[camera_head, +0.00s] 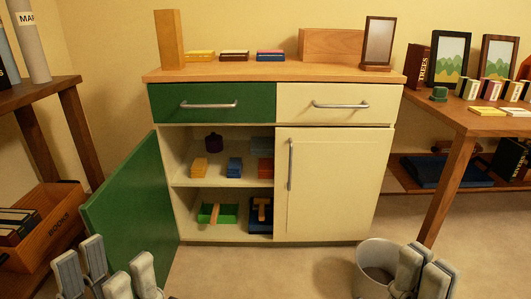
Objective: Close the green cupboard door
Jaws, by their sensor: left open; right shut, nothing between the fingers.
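The green cupboard door (128,208) stands wide open, swung out to the left on the cupboard's (188,205) left side. The left half of the cupboard is exposed, with two shelf levels of small things inside. My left gripper (106,265) is open at the lower left, in front of the door's lower part in the picture. Whether it touches the door, I cannot tell. My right gripper (424,266) is shut and empty at the lower right, away from the door.
The cream right door (333,185) and both drawers are shut. A grey bin (372,262) stands on the floor beside my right gripper. A wooden box (52,222) of books is left of the green door. A wooden table (440,112) stands at right. Floor before the cupboard is clear.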

